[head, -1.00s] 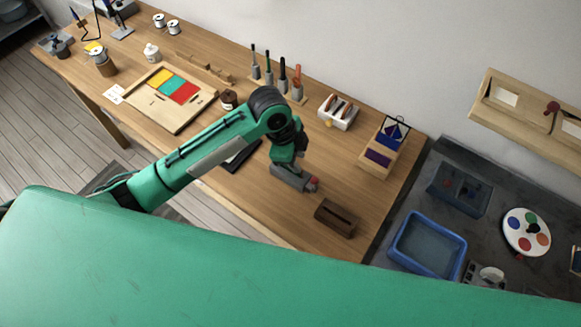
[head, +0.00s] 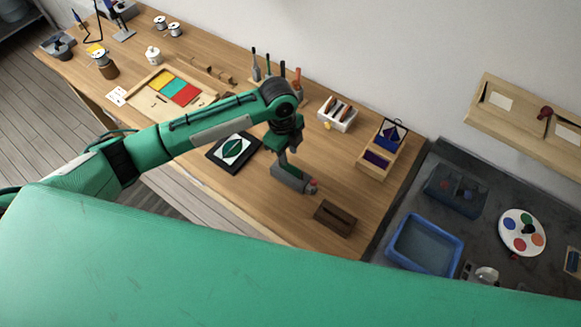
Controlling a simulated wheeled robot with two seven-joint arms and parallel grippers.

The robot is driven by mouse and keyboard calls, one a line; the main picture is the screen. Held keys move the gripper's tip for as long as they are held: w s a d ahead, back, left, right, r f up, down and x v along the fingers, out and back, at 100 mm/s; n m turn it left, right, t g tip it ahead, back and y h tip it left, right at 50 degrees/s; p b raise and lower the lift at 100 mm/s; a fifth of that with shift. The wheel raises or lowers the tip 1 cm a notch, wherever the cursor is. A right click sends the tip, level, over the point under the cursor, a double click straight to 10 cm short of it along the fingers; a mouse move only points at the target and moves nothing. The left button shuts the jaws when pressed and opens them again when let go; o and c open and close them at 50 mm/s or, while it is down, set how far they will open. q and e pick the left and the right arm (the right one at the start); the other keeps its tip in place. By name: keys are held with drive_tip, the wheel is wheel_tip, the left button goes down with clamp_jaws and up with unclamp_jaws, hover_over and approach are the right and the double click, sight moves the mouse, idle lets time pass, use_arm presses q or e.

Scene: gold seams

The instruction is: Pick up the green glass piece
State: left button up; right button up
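A green leaf-shaped piece (head: 233,149) lies on a white patch on a black square pad (head: 216,159) near the front edge of the wooden table. A flat teal-green square (head: 173,88) sits between a yellow and a red one in the wooden tray at left. My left gripper (head: 308,187) points right, low over the table, to the right of the black pad and apart from it. A small red thing shows at its tip; I cannot tell whether it is held. The finger gap is too small to see. My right gripper is not in view.
A dark slotted wooden block (head: 335,218) stands just right of my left gripper. Upright tools (head: 280,72), a white box (head: 337,114) and a wooden stand (head: 381,150) line the back. A blue basin (head: 426,245) is at right. Table between pad and gripper is clear.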

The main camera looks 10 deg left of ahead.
sight(290, 166)
use_arm(q)
drive_tip(key=shift+s+d+f, duration=0.1)
drive_tip(key=shift+f, duration=0.6)
drive_tip(key=shift+f+p, duration=0.2)
drive_tip(key=shift+p, duration=0.15)
drive_tip(key=f, duration=0.1)
drive_tip(key=f+p, duration=0.2)
drive_tip(key=f, duration=0.1)
drive_tip(key=shift+s+d, duration=0.3)
drive_tip(key=shift+d, duration=0.05)
drive_tip(key=shift+f, duration=0.35)
clamp_jaws()
